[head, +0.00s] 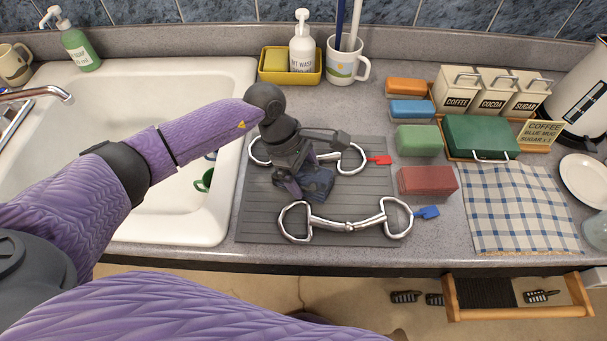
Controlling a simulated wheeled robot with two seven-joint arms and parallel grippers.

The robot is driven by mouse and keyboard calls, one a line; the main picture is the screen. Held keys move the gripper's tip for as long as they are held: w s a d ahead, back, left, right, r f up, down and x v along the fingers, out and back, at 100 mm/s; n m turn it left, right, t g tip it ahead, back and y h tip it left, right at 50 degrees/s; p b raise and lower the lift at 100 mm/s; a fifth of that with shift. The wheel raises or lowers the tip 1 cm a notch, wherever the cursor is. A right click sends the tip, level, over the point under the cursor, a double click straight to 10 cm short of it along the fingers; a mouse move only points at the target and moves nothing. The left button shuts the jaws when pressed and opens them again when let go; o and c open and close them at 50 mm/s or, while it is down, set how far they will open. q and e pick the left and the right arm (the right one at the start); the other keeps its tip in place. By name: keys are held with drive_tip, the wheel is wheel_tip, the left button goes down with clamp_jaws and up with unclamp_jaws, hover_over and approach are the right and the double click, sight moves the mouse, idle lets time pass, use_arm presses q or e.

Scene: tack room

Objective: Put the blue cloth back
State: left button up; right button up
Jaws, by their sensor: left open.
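A small dark blue cloth (319,184) lies bunched on the grey ribbed drain mat (262,222), between two metal horse bits. My left gripper (300,183) is open and points down at the left side of the cloth. Its fingers hide part of the cloth, and I cannot tell whether they touch it. My right gripper is not in view.
The near bit (348,226) has a blue tag; the far bit (352,158) has a red tag and is partly hidden. The white sink (232,90) is left. Coloured blocks (427,180) and canisters (456,89) stand right. An open drawer (520,312) juts out below.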

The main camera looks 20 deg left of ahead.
use_arm(q)
drive_tip(key=shift+f+b, duration=0.2)
drive_tip(key=shift+b, duration=0.1)
idle(0.4)
drive_tip(key=c, duration=0.9)
